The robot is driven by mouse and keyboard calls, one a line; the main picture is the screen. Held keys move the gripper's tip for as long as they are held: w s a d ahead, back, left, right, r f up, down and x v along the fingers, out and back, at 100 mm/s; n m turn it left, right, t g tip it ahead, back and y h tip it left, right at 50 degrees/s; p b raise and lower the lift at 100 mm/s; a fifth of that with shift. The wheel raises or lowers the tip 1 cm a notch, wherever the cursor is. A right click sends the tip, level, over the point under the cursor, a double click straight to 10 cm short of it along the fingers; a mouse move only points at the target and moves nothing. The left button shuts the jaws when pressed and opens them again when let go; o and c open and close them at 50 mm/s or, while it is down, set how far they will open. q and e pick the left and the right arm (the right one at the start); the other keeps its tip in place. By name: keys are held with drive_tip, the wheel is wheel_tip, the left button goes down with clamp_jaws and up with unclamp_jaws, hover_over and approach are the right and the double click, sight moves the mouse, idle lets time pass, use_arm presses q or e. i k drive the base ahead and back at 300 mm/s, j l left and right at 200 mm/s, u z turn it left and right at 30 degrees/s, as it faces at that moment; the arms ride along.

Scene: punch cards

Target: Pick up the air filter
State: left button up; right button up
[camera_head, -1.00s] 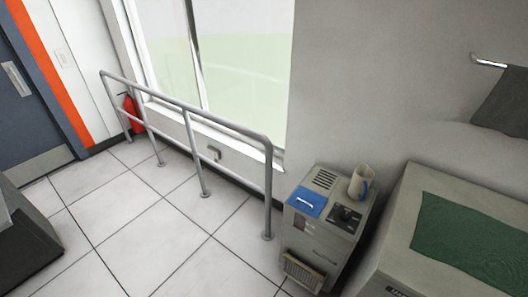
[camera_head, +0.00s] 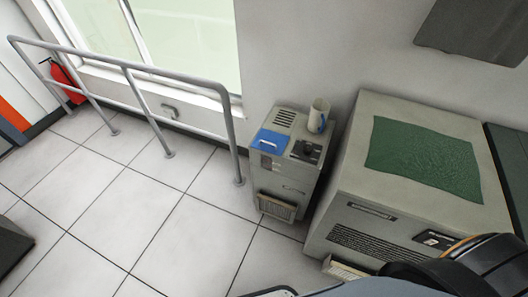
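A similar light slatted panel (camera_head: 345,270) shows at the lower front of the larger grey machine (camera_head: 340,222), partly cut off by my own body. I cannot tell from this view which of the two the task means. Neither of my grippers is in view; only dark and orange parts of my own arm show at the bottom right.
A green cloth (camera_head: 424,158) lies on the larger machine. A metal railing (camera_head: 130,66) runs along the window. Tiled floor (camera_head: 150,220) is clear in front.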

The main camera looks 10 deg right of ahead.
sight(283, 210)
drive_tip(key=z, duration=3)
drive_tip(key=u, duration=2.35)
drive_tip(key=i+j, duration=0.2)
drive_tip(key=j, duration=0.2)
drive_tip(key=i+j, duration=0.25)
drive_tip(key=j, duration=0.15)
drive_tip(key=i+j, duration=0.2)
drive_tip(key=j, duration=0.2)
drive_tip(key=i+j, duration=0.2)
drive_tip(key=j, duration=0.2)
drive_tip(key=z, duration=1.7)
